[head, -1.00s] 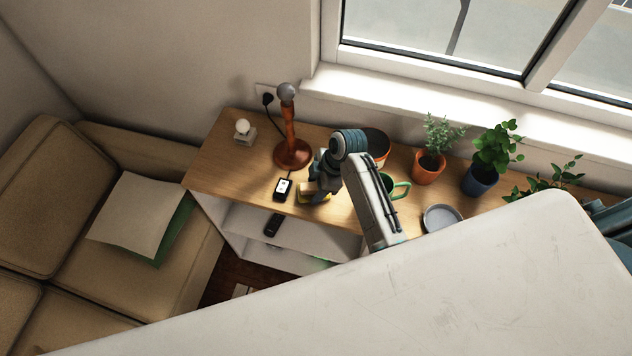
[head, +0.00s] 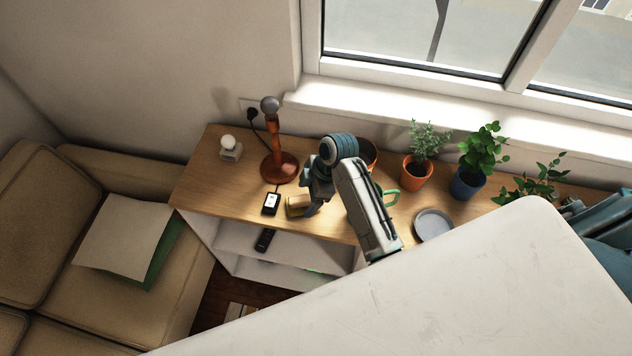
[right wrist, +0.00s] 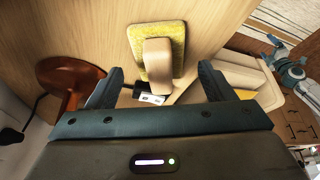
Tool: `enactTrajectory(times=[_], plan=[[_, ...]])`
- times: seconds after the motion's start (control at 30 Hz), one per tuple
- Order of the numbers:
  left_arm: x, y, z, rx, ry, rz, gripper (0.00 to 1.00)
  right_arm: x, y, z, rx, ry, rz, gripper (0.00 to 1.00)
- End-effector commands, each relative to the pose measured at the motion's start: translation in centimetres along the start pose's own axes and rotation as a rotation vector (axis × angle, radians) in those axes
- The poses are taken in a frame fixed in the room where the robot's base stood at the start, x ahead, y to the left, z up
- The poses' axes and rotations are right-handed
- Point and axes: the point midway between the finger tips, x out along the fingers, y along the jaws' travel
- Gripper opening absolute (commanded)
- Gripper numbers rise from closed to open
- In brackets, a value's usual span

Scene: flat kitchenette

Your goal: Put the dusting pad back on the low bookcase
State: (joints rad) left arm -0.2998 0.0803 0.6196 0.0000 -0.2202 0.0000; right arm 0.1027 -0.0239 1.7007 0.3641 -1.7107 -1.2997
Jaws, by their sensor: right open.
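The dusting pad (head: 297,205) has a yellow base and a beige block handle. It rests on the wooden top of the low bookcase (head: 226,184), near the front edge. In the right wrist view the pad (right wrist: 176,38) lies flat, with its handle towards me. My right gripper (head: 311,207) is just right of the pad in the head view and partly covers it. In the right wrist view its two fingers (right wrist: 161,75) are spread wide on either side of the handle, with gaps on both sides.
A black device (head: 271,203) lies just left of the pad, with the orange lamp (head: 279,167) behind it. A remote (head: 264,240) lies on the shelf below.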

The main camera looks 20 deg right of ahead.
Motion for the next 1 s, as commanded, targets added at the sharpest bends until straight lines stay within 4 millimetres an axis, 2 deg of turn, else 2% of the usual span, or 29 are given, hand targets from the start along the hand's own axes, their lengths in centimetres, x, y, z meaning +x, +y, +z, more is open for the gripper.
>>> enactTrajectory(times=[0.03,0.2,0.43,0.6,1.0], plan=[[0.9,0.1,0.1,0.0,0.0,0.0,0.93,-0.8,0.2,0.2,-0.003,-0.001,0.007,0.76],[2.3,0.2,0.2,0.0,0.001,0.0,0.93,-4.6,0.1,0.2,-0.004,-0.002,0.007,0.76],[3.3,0.3,0.3,0.0,0.001,0.0,0.93,-8.5,0.1,0.1,-0.001,-0.001,0.004,0.76],[3.5,0.3,0.3,0.0,0.001,0.0,0.93,-9.6,0.0,0.1,0.0,-0.001,0.002,0.76],[3.4,0.3,0.3,0.0,0.001,0.0,0.93,-9.7,0.0,0.0,0.0,-0.001,0.0,0.76]])
